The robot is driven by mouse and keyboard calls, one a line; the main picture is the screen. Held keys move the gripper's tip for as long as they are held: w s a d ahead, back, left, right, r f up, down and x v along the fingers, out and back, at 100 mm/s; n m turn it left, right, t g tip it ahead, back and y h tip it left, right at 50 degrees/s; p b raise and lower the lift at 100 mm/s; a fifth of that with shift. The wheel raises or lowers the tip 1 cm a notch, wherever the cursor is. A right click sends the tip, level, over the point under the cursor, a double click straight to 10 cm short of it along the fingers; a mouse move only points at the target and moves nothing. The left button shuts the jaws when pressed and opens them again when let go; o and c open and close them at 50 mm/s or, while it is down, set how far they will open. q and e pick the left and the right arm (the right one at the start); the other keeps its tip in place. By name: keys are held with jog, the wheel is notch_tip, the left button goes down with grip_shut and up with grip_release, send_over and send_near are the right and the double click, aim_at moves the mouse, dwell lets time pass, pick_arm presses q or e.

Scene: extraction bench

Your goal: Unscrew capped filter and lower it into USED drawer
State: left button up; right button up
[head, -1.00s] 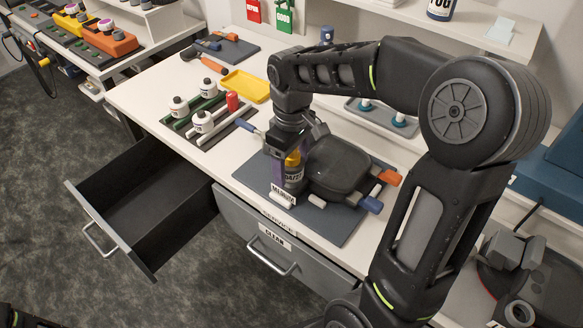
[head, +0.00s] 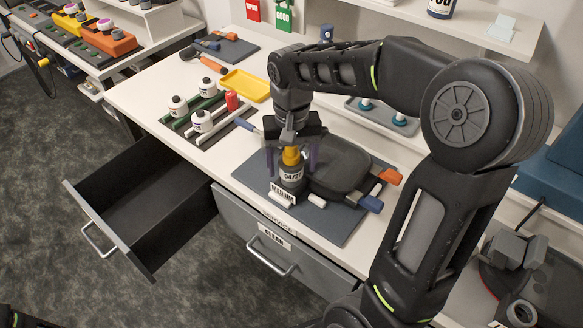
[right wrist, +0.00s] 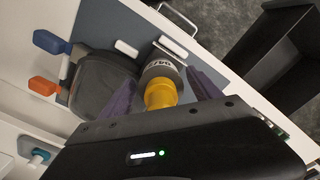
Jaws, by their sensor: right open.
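The capped filter (head: 291,175) is a dark cylinder with a white label and a yellow top (head: 291,156). It stands upright at the left side of a dark rounded device on the grey mat; whether it is threaded in cannot be seen. My right gripper (head: 291,165) is above it, with its purple fingers apart on either side of the yellow top. In the right wrist view the filter (right wrist: 160,68) also lies between the open fingers. An open, empty-looking drawer (head: 150,205) juts out at left; no label on it is readable. My left gripper is not visible.
The dark device (head: 340,165) sits right beside the filter. White pieces and a MEDIUM label (head: 283,194) lie at the mat's front. A closed drawer labelled CLEAN (head: 268,240) is below the bench. White bottles (head: 202,121) and a yellow tray (head: 245,86) stand at back left.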

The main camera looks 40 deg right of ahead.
jog(key=m, duration=0.9)
jog(key=shift+b, duration=0.3)
jog(key=m, duration=0.9)
jog(key=shift+c, duration=0.4)
